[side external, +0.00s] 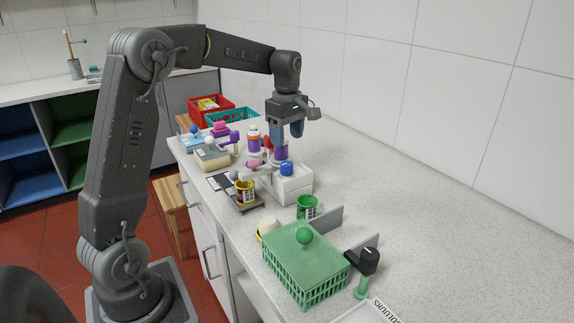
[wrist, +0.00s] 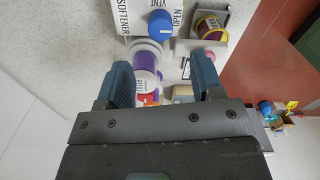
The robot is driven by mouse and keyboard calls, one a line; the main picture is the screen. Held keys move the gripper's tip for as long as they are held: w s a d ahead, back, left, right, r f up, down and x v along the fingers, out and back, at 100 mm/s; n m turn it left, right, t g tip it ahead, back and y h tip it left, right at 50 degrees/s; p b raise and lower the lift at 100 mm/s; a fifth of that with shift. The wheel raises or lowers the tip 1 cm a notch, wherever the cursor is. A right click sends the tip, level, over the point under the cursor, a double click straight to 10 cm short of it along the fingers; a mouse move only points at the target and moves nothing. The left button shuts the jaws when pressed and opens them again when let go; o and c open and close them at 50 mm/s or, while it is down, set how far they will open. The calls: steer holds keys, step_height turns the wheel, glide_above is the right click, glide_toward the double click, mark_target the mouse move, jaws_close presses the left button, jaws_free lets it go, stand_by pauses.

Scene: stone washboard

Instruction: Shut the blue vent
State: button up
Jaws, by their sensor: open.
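The blue vent is a round blue knob (side external: 287,168) on top of a white block (side external: 292,188) on the counter. In the wrist view the blue knob (wrist: 161,24) sits near the top edge, beside printed words including VENT and OPEN, with SOFTENER further left. I cannot tell its exact setting. My gripper (side external: 288,134) points down, above and behind the knob, apart from it. In the wrist view my gripper (wrist: 162,78) is open. A white and purple bottle (wrist: 147,60) shows below, between its fingers, with nothing held.
A yellow-banded cup (side external: 245,192) stands left of the block, with a green cup (side external: 307,205) in front. A green basket (side external: 305,270) with a ball-knobbed lid is nearer. Several bottles and boxes crowd behind the block. The counter (side external: 390,210) is clear to the right.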

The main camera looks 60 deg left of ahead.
mark_target(287, 163)
step_height(287, 163, down, 9)
steer(key=shift+r, duration=0.1)
steer(key=shift+c, duration=0.2)
steer(key=c, duration=0.9)
steer(key=shift+m, duration=0.4)
steer(key=m, duration=0.3)
steer(key=shift+m, duration=0.3)
steer(key=m, duration=0.3)
steer(key=shift+m, duration=0.3)
steer(key=m, duration=0.7)
